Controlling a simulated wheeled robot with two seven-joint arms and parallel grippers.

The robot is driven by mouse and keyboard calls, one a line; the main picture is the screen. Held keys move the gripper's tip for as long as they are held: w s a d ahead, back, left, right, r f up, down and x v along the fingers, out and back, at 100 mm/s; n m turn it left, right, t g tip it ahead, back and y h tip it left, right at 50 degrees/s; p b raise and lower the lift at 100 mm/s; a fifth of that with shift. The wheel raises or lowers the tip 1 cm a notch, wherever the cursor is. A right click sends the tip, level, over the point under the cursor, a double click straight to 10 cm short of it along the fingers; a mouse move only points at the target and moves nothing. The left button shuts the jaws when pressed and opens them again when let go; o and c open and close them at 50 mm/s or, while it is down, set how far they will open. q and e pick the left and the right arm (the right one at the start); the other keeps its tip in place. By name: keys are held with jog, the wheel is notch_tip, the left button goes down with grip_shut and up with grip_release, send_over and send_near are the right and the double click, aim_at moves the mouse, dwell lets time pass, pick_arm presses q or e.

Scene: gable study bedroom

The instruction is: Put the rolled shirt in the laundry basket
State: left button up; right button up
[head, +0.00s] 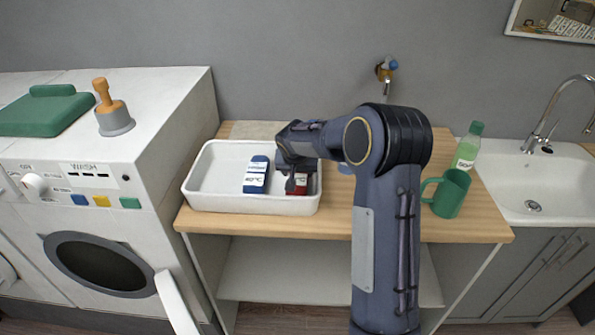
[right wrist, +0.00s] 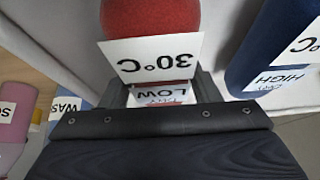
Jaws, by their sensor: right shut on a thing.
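A rolled red shirt (head: 302,182) with a white label stands or lies inside a white open tub (head: 200,196) on the wooden counter. In the right wrist view the red roll (right wrist: 150,17) shows close up, with the label "30°C" and "LOW". My right gripper (head: 293,178) reaches down into the tub and is shut on the red roll, partly covering it. A blue roll (head: 257,168) with a white label is in the tub to the left, apart from the gripper; it also shows in the right wrist view (right wrist: 262,50). My left gripper is out of view.
A green mug (head: 452,194) and a green-capped bottle (head: 467,147) stand right of my arm. A pink item (right wrist: 14,112) shows in the right wrist view. A washing machine (head: 95,225) is left, a sink (head: 540,180) right. An open shelf (head: 290,270) lies below the counter.

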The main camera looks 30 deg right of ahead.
jog(key=shift+f, duration=0.15)
jog(key=shift+f, duration=0.2)
jog(key=o, duration=0.8)
jog(key=shift+r, duration=0.1)
